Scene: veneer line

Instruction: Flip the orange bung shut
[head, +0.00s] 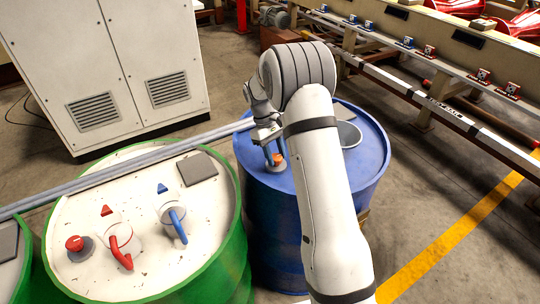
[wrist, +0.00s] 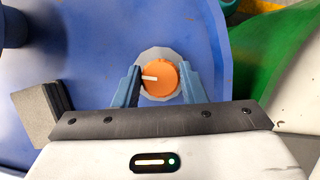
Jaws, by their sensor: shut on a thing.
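The orange bung (head: 278,158) sits on top of the blue drum (head: 352,186). In the wrist view the orange bung (wrist: 160,79) is a round knob with a white line pointing left, set on a grey round base. My gripper (wrist: 160,82) has one blue-grey finger on each side of the bung and is shut on it. In the head view my gripper (head: 275,155) reaches down onto the drum top, and my arm hides part of the drum.
A green drum (head: 75,205) with a white top stands to the left, carrying a red knob (head: 75,244), a red handle (head: 122,246) and a blue handle (head: 178,224). Grey pipes (head: 130,165) run over the drums. A grey bucket-like opening (head: 349,135) is right of my gripper.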

